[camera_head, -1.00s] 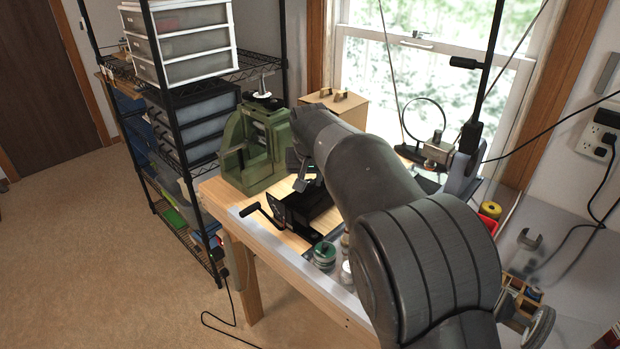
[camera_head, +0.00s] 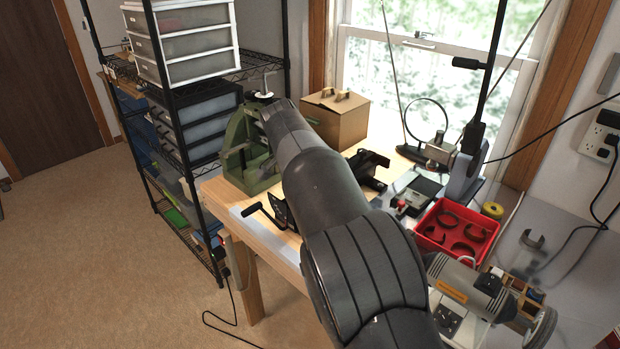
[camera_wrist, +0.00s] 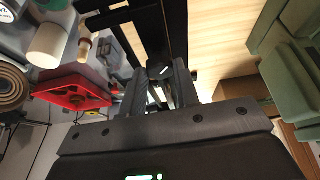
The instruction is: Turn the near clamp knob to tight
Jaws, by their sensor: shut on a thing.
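My gripper (camera_wrist: 159,78) shows in the wrist view, its two fingers on either side of a small dark clamp knob (camera_wrist: 160,71). It is shut on this knob, which is mostly hidden between the fingers. Whether it is the near knob and how far it is turned, I cannot tell. The knob sits by a black metal fixture (camera_wrist: 170,22), whose bars run up the wrist view. In the head view the black fixture (camera_head: 372,168) shows on the bench on both sides of my arm, with a crank handle (camera_head: 251,210) at its left. My arm hides the gripper there.
A green machine (camera_head: 240,150) stands behind left, also at right in the wrist view (camera_wrist: 290,75). A cardboard box (camera_head: 335,118) is behind. A red tray (camera_head: 457,228) and a grey motor-like machine (camera_head: 465,280) are at right. A wire shelf rack (camera_head: 215,160) is left.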

